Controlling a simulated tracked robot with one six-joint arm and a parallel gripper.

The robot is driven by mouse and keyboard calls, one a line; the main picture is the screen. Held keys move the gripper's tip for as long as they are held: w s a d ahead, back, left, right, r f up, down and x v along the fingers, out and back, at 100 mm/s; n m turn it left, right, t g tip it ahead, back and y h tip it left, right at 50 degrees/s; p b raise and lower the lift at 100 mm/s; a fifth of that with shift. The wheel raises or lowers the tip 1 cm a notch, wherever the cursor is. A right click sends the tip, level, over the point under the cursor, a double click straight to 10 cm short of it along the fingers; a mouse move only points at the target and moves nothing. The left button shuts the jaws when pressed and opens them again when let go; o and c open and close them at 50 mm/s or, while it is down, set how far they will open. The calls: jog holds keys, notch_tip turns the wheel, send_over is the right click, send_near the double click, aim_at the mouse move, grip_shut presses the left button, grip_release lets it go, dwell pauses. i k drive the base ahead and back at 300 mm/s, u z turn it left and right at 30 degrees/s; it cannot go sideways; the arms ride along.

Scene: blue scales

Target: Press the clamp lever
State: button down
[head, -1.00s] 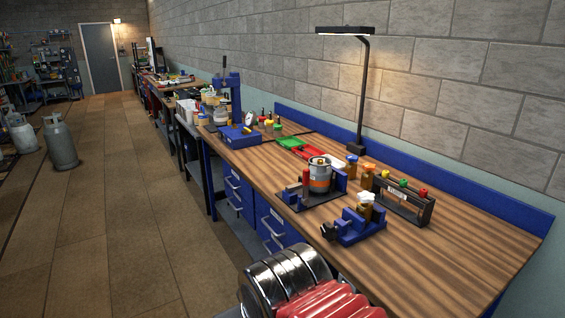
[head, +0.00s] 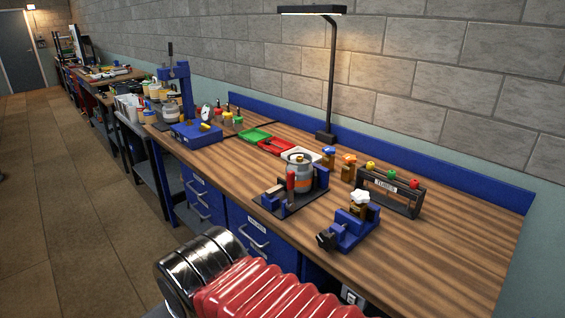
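A clamp fixture stands on the wooden workbench (head: 430,262), right of centre in the head view. Its upright red lever (head: 291,186) is at the front of a dark base plate (head: 299,206). A grey canister (head: 301,171) with an orange band stands just behind the lever, beside a blue block (head: 321,177). To the right is a blue vise-like fixture (head: 348,233) with a white star knob (head: 360,197). My gripper is not in view. Only a black and red part of my arm shows at the bottom, in front of the bench.
A rack with coloured caps (head: 390,190) stands behind the fixtures, near small bottles (head: 348,167). Green (head: 254,136) and red (head: 276,147) trays lie farther back. A lamp (head: 328,80) rises by the wall. A blue press (head: 184,108) stands at left. The right bench top is clear.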

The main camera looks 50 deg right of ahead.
aim_at(291, 189)
jog(key=z, duration=0.4)
jog(key=i, duration=1.3)
jog(key=z, duration=0.55)
